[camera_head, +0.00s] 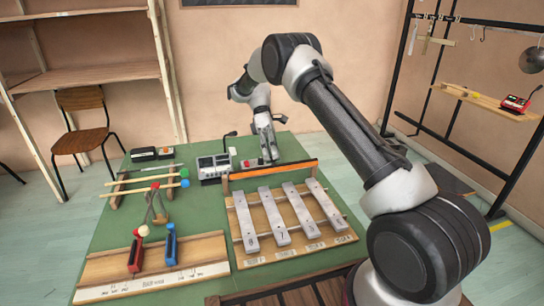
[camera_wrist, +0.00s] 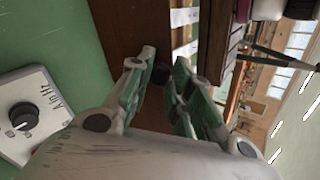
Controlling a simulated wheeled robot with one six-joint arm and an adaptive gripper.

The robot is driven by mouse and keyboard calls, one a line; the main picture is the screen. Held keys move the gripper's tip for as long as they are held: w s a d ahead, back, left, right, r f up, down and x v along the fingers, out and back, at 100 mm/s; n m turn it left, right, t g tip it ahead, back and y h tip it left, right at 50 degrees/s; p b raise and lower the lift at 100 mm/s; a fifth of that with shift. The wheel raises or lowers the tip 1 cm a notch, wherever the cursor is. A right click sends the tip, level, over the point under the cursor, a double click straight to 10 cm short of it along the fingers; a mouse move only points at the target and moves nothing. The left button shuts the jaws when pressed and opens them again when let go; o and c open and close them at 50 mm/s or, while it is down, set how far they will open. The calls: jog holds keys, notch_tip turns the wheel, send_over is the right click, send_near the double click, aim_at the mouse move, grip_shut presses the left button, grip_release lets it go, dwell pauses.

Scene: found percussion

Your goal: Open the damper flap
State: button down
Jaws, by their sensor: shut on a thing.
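The damper flap (camera_head: 296,168) is a long board with an orange edge, just behind the metal bars (camera_head: 297,209) in the head view. In the wrist view a dark brown board (camera_wrist: 143,30), which looks like the flap, runs down behind the fingers. My gripper (camera_head: 271,159) is at the flap's back side, near its middle. In the wrist view my gripper (camera_wrist: 164,82) has its green-padded fingers closed around a small dark knob (camera_wrist: 161,73) at the board. The knob's base and the flap's hinge are hidden.
A grey box with a dial (camera_wrist: 25,117) is close left of the fingers in the wrist view. A grey device (camera_head: 214,166) stands left of my gripper on the green table (camera_head: 205,215). Mallets (camera_head: 150,182) and red and blue clappers (camera_head: 171,245) lie further left.

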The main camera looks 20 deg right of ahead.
jog(key=shift+w, duration=0.2)
dwell(0.4)
jog(key=c, duration=1.3)
grip_release()
jog(key=shift+o, duration=0.2)
